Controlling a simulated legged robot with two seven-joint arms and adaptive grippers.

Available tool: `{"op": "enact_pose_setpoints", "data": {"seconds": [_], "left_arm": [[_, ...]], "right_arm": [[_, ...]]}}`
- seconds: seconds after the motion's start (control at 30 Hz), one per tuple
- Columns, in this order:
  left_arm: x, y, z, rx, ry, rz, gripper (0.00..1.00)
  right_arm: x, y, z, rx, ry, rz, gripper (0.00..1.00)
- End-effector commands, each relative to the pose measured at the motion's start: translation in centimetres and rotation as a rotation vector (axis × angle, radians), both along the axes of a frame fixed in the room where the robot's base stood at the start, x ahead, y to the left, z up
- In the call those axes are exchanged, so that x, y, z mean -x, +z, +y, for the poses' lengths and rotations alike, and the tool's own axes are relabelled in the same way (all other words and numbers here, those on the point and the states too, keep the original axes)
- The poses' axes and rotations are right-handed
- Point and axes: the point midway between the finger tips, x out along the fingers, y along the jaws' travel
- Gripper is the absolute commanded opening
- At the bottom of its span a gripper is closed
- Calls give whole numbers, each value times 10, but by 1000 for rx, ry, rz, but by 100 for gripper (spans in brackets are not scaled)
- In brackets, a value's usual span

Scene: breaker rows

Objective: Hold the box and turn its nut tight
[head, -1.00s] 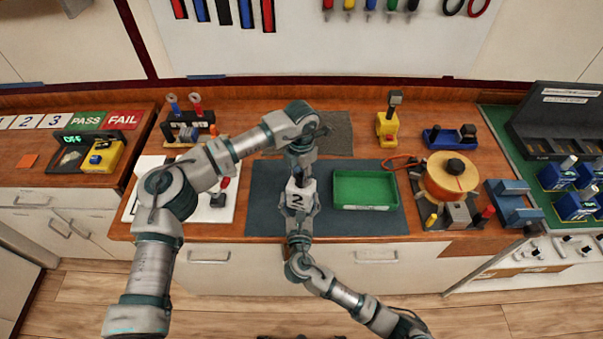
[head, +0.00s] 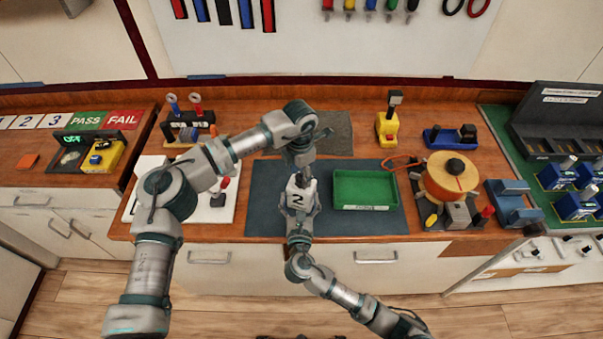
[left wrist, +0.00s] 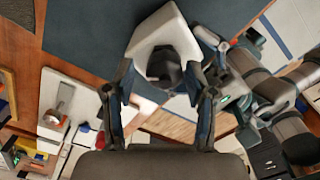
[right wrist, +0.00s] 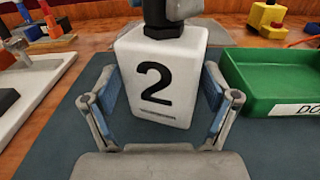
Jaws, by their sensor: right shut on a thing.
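The white box (right wrist: 160,75), marked 2, stands upright over the dark mat; it also shows in the head view (head: 299,199). My right gripper (right wrist: 163,105) is shut on the box, one finger on each side. A dark nut (left wrist: 164,66) sits on top of the box. My left gripper (left wrist: 160,78) comes down from above with its fingers apart, one on each side of the nut, with gaps between. In the head view, the left gripper (head: 300,165) hides much of the nut.
A green tray (head: 366,174) lies right of the box on the mat (head: 262,200). An orange spool (head: 451,172) stands further right. A white board (head: 150,190) with tools lies to the left.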

Motion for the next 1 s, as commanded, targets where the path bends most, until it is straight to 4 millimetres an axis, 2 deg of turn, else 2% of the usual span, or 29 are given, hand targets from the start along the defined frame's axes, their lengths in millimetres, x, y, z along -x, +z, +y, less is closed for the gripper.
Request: {"op": "enact_pose_setpoints", "data": {"seconds": [0.37, 0.47, 0.8, 1.0], "left_arm": [[1, 6, -3, 4, -4, 0, 62], [1, 21, -3, 3, -4, -1, 62], [-1, 94, -2, 3, -2, -1, 62], [-1, 116, -1, 2, -3, 1, 62]], "right_arm": [[0, 0, 0, 2, 2, -1, 29], [0, 0, 1, 2, 2, -1, 29], [0, 0, 1, 1, 3, -1, 29], [0, 0, 1, 1, 4, -1, 29]]}}
